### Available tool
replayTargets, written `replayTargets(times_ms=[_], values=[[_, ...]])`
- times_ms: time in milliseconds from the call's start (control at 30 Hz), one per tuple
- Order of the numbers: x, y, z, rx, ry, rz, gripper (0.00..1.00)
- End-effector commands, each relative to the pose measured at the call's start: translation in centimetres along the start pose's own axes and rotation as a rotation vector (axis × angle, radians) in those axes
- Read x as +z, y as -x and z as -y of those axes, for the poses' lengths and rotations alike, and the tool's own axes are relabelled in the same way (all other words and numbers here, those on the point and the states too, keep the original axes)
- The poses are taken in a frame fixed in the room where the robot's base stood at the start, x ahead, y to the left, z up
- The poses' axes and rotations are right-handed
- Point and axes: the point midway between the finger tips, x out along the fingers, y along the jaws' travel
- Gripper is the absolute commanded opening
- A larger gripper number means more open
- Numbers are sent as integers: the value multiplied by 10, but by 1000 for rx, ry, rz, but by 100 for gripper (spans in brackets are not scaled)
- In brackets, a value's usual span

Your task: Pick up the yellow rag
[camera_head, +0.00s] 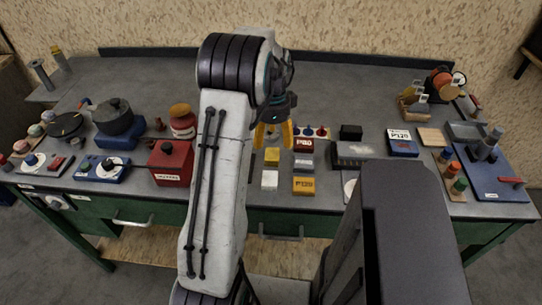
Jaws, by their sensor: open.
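A small flat yellow piece (271,154), which looks like the yellow rag, lies on the grey workbench (330,80) near the middle of its front half. My gripper (273,138) has yellow fingers and is open, pointing down over the bench. In the picture it is just above and behind the yellow piece. Nothing shows between its fingers. I cannot tell its exact height above the bench. My arm hides part of the bench left of the yellow piece.
A red box (303,144) is to the right. A red container (171,163) and a dark pot (115,117) stand left. A blue-based machine (490,175) stands right. The bench's back is mostly clear.

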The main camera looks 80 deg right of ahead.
Motion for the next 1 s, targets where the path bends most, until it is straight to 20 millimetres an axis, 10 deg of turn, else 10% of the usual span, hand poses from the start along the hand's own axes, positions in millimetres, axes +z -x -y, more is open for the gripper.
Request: replayTargets(times_ms=[1000], values=[[2, -73, 1, 2, -114, 0, 67]])
